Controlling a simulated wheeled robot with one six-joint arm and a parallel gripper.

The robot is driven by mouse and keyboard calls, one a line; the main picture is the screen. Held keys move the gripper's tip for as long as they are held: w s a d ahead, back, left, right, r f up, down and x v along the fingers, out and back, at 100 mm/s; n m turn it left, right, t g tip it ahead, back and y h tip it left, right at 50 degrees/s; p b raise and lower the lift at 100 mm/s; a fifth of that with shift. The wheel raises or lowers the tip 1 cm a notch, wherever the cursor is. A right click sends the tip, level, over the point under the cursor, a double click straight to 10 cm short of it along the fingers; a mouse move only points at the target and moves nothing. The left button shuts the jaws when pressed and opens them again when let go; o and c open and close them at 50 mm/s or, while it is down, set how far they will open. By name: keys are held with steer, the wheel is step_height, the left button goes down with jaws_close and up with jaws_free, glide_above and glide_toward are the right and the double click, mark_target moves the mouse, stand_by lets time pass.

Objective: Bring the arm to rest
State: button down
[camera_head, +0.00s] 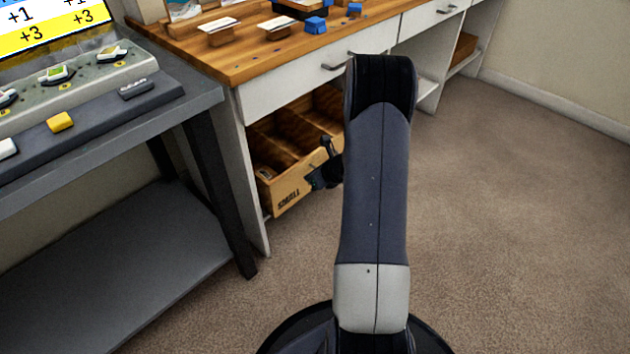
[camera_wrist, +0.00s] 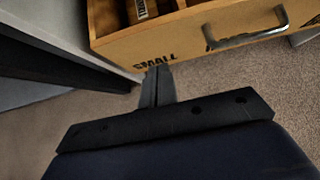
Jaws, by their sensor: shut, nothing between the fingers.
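My arm (camera_head: 376,190) rises in the middle of the head view and hides part of the bench behind it. My gripper (camera_wrist: 157,70) points up in the wrist view, its fingers together with nothing between them. It also shows in part in the head view (camera_head: 326,150), left of the arm and by the open drawer. In the wrist view the fingertips overlap the lower edge of the drawer front in the picture; I cannot tell whether they touch it.
A wooden drawer marked SMALL (camera_head: 290,190) stands open under the wooden bench (camera_head: 240,65); its front and handle (camera_wrist: 246,38) show in the wrist view. A grey table (camera_head: 205,92) with a control panel is at the left. Carpet (camera_head: 530,200) is clear on the right.

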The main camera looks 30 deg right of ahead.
steer(key=p+v, duration=0.2)
steer(key=v, duration=0.5)
steer(key=shift+s+d+r, duration=0.2)
steer(key=shift+s+r, duration=0.05)
steer(key=shift+s, duration=0.05)
